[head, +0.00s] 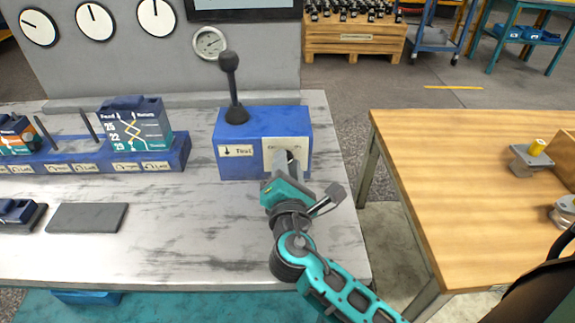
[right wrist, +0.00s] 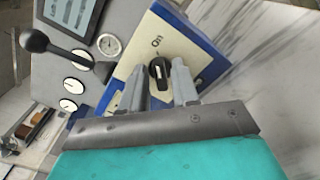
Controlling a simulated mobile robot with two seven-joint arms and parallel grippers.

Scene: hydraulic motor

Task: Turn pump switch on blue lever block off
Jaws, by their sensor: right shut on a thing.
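The blue lever block (head: 246,124) stands near the right edge of the grey table, with a black ball-topped lever (head: 232,88) upright on top. My right gripper's two fingers (right wrist: 160,88) are shut on the switch, one on each side. My left gripper is not in view.
A long blue rail (head: 90,160) with valve blocks and a flat grey plate (head: 87,217) lie left on the table. A gauge panel (head: 120,60) rises behind. A wooden table (head: 470,200) stands right, across a gap.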

